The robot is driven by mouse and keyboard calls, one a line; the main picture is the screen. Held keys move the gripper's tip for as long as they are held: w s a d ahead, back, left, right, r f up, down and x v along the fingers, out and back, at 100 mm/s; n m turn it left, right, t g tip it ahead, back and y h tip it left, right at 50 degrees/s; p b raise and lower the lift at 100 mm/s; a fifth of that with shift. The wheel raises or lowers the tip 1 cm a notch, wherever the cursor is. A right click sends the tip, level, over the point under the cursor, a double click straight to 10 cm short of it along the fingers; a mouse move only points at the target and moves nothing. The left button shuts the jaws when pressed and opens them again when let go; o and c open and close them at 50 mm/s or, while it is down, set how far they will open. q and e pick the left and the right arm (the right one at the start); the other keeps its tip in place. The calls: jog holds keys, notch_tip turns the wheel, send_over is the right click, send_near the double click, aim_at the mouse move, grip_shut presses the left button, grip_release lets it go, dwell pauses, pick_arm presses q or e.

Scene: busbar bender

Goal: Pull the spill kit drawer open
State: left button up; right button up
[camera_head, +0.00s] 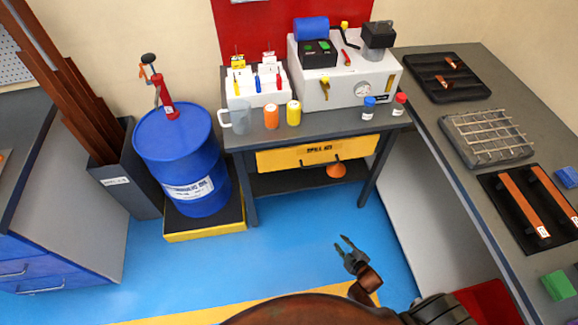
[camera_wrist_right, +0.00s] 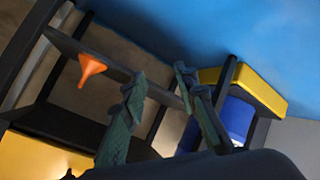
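The spill kit drawer (camera_head: 318,152) is the yellow front with a dark label under the grey bench top; it looks shut. A dark handle shows along its lower edge. In the right wrist view the yellow drawer front (camera_wrist_right: 38,158) is at the lower left, partly cut off by the frame. My right gripper (camera_head: 341,241) is above the blue floor in front of the bench, apart from the drawer. In the right wrist view its two fingers (camera_wrist_right: 158,74) stand apart with nothing between them. My left gripper is not in view.
An orange funnel (camera_head: 336,170) sits on the lower shelf below the drawer. A blue drum (camera_head: 180,150) stands on a yellow-edged base (camera_head: 205,231) to the left. A long grey counter (camera_head: 490,190) bounds the right side. Open blue floor (camera_head: 270,260) lies before the bench.

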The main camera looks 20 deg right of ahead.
jog(key=w+d+r+n+t+b, duration=0.3)
jog(key=w+r+n+t+b, duration=0.15)
jog(key=w+r, duration=0.65)
jog(key=n+t+y+b, duration=0.4)
jog(key=n+b, duration=0.2)
jog(key=n, duration=0.2)
send_near(321, 165)
jog(key=w+f, duration=0.1)
jog(key=w, duration=0.2)
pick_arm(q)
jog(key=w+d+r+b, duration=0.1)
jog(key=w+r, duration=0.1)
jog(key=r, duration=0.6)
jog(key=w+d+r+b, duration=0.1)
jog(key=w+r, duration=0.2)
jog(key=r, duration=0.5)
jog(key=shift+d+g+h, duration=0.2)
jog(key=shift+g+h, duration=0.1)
pick_arm(e)
jog(key=shift+r+x, duration=0.2)
jog(key=shift+x, duration=1.7)
jog(key=shift+r+x, duration=0.2)
jog(key=shift+x, duration=1.65)
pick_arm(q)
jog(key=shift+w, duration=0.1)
pick_arm(e)
jog(key=shift+s+a, duration=0.1)
jog(key=shift+a, duration=0.05)
jog(key=shift+c, duration=0.4)
grip_shut()
